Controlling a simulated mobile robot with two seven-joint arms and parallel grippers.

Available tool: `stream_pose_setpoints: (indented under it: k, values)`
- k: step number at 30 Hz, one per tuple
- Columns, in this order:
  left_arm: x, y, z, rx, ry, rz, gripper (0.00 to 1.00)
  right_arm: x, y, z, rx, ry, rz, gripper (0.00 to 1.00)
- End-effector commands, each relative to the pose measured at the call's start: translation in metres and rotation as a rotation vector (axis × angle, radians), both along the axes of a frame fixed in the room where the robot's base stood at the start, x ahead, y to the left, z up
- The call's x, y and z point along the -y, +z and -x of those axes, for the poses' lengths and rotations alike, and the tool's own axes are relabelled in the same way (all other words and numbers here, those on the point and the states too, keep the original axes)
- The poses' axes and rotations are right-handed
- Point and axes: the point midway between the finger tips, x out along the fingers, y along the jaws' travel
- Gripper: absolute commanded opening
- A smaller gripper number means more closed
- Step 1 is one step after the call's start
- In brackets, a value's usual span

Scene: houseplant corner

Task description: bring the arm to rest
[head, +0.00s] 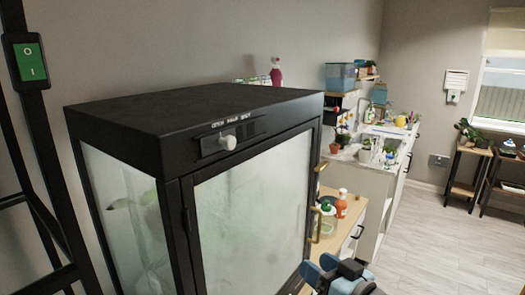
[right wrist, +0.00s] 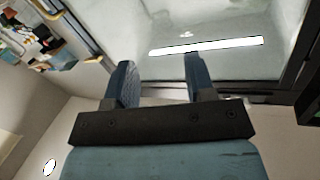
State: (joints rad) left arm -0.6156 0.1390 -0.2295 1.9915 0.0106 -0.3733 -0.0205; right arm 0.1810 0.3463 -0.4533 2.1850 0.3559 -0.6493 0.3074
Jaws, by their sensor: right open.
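My right gripper (head: 333,270) shows at the bottom of the head view, in front of the lower right of a black-framed glass cabinet (head: 190,112). In the right wrist view its two blue fingers (right wrist: 158,78) are spread apart with nothing between them. Fogged glass with a bright white strip lies beyond the fingertips in that view. I cannot tell how far the fingers are from the glass. My left gripper is not in view.
The cabinet door (head: 250,215) looks shut, with a white knob (head: 228,142) above it. A white counter (head: 365,165) holds plants. Plant stands (head: 466,170) are at the right. The floor (head: 430,245) at the right is clear.

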Motion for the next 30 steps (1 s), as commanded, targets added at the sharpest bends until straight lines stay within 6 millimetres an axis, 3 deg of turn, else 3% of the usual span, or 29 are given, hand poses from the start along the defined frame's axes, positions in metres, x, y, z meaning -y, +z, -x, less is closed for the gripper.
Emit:
stream_pose_setpoints:
  k: [1,5,8,12,15,18,21,30]
  values:
    - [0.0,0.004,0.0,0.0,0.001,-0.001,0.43,0.006,-0.032,0.006,-0.041,-0.033,0.011,0.5]
    - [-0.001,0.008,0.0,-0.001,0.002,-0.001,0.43,0.023,-0.106,0.029,-0.11,-0.112,0.065,0.5]
    - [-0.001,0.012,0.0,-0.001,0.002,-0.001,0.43,0.037,-0.163,0.058,-0.169,-0.165,0.124,0.5]
    - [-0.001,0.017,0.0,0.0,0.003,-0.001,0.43,0.056,-0.237,0.113,-0.256,-0.223,0.223,0.5]
    - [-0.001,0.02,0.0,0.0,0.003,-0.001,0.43,0.068,-0.277,0.154,-0.31,-0.248,0.29,0.5]
    - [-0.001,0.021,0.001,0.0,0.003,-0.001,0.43,0.077,-0.304,0.188,-0.351,-0.261,0.345,0.5]
    - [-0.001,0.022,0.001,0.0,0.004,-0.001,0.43,0.082,-0.319,0.208,-0.373,-0.266,0.378,0.5]
    - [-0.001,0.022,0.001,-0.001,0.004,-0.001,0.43,0.084,-0.325,0.216,-0.38,-0.268,0.393,0.5]
